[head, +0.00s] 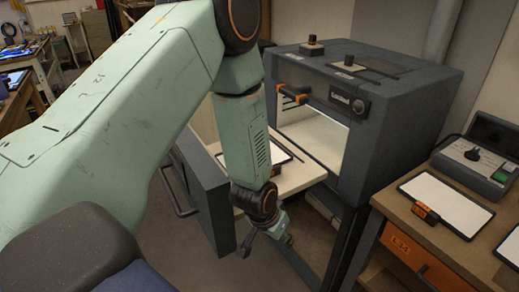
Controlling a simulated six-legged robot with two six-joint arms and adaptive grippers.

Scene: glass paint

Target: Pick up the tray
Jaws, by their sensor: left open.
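A flat white tray (452,203) with a dark rim and an orange-and-black handle block lies on the wooden bench at the right. A second flat piece with a dark edge lies on the pale shelf (300,177) in front of the open dark grey oven; my left arm hides most of it, so I cannot tell whether it is another tray. My left gripper (267,240) is open and hangs pointing down, in front of and below that shelf in the picture. It appears empty and well left of the bench tray. My right gripper is not in view.
The dark grey oven (408,115) stands in the middle, its door (205,190) swung open to the left. The wooden bench (400,222) at the right also holds a grey control box (470,165). Bare floor shows below my left gripper. Cluttered tables stand at the far left.

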